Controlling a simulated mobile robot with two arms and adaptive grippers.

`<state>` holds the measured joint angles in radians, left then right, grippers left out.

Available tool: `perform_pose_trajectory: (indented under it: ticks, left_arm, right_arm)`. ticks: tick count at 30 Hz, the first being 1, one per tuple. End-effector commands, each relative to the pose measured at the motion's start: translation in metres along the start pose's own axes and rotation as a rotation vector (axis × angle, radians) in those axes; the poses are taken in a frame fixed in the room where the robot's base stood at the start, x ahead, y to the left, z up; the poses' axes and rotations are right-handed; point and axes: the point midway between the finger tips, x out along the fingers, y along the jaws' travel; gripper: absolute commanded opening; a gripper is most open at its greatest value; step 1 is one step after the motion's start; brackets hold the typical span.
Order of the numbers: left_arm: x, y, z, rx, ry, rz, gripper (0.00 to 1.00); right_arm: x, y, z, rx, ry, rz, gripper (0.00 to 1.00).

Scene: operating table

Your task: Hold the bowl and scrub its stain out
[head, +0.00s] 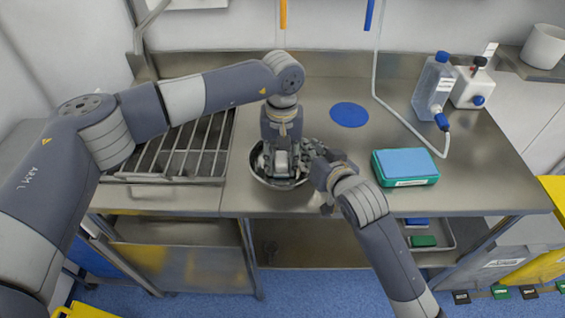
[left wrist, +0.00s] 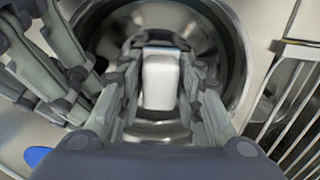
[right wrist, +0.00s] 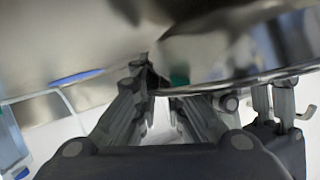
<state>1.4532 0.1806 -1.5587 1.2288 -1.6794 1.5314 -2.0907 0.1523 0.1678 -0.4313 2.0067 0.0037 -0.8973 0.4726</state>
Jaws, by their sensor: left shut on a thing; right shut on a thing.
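The metal bowl (head: 261,181) stands on the steel table in front of my arms, and its shiny inside fills much of the left wrist view (left wrist: 222,45). My left gripper (head: 281,166) points down into the bowl, shut on a white block with a blue edge (left wrist: 160,80), which looks like a scrubbing sponge. My right gripper (head: 314,163) is shut on the bowl's rim at its right side; the bowl's curved wall also shows in the right wrist view (right wrist: 245,50). I cannot make out the stain; the grippers and block cover much of the bowl's inside.
A metal rack (head: 170,155) lies left of the bowl. A blue disc (head: 349,115) lies behind it to the right. A green box with a blue top (head: 405,166) sits to the right. A clear bottle (head: 432,90) and a white canister (head: 468,88) stand at the back right.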

Motion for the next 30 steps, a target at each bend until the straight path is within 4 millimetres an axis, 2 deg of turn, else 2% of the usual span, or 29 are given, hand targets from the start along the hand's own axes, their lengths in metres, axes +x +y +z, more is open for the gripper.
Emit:
perform_pose_trajectory:
  ticks: [10,24,30]
  left_arm:
    - [0.001,-0.003,-0.008,0.000,0.000,-0.001,0.14]
    - [0.000,0.003,0.012,0.001,0.000,0.000,0.14]
    - [0.000,0.004,0.013,-0.001,0.000,0.000,0.14]
  right_arm:
    - [0.000,0.000,0.002,0.000,-0.005,0.000,0.00]
    - [0.000,0.000,0.002,0.000,-0.005,0.001,0.00]
    - [0.000,0.000,0.002,0.000,-0.005,0.001,0.00]
